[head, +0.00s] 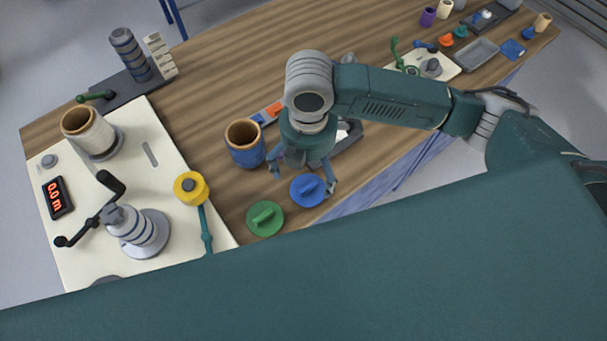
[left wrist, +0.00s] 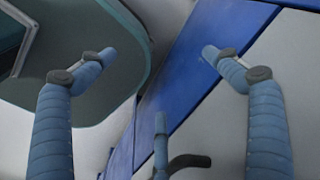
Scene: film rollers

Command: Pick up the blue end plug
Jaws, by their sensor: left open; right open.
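The blue end plug (head: 308,190) is a round blue disc with a raised grip bar, lying on the wooden table near its front edge. My right gripper (head: 303,182) is open above it, with its fingers spread around the plug's far side; I cannot tell whether they touch it. A green end plug (head: 265,218) of the same shape lies just left of the blue one. My left gripper (left wrist: 153,65) is open and empty in the left wrist view, away from the tabletop; it does not show in the head view.
A blue roller (head: 245,144) stands left of my right gripper. The cream winding board (head: 150,165) with a crank and a yellow knob (head: 190,188) fills the table's left. Several small parts and a grey tray (head: 475,54) are at the far right.

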